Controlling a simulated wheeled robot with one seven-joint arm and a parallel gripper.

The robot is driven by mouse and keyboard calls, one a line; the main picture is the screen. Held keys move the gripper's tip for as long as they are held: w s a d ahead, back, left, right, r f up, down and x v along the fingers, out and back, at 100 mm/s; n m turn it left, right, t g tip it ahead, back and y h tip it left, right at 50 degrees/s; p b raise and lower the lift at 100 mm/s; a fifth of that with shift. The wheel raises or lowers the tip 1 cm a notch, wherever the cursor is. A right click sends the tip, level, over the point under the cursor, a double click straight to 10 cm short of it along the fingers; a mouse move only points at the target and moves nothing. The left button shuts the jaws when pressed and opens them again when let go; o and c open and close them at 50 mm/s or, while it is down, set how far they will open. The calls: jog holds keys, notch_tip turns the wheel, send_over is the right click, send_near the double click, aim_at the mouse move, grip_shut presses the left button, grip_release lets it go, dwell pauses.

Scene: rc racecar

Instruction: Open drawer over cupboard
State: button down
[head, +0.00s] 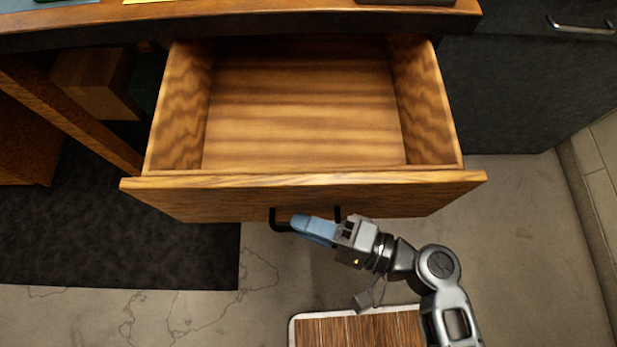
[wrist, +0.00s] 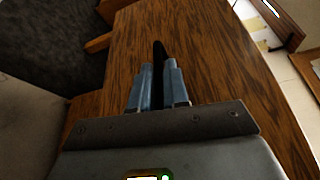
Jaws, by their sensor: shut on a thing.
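The wooden drawer (head: 320,180) stands pulled far out from under the desk top in the head view, and its inside is empty. Its front also shows in the wrist view (wrist: 215,75). A dark handle (head: 276,222) is on the drawer front; it shows as a black bar (wrist: 159,60) in the wrist view. My gripper (head: 300,224) has its blue fingers shut on the handle. The fingers (wrist: 158,85) lie on both sides of the bar. Part of the handle is hidden behind the gripper.
The wooden desk top (head: 250,14) runs above the drawer. A cardboard box (head: 95,78) sits under the desk at left. A dark cabinet (head: 520,95) stands at right. A dark mat (head: 120,245) lies on the floor at left, and open floor lies in front of the drawer.

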jog(key=c, duration=1.2)
grip_release()
jog(key=v, duration=0.8)
jog(key=shift+b, duration=0.3)
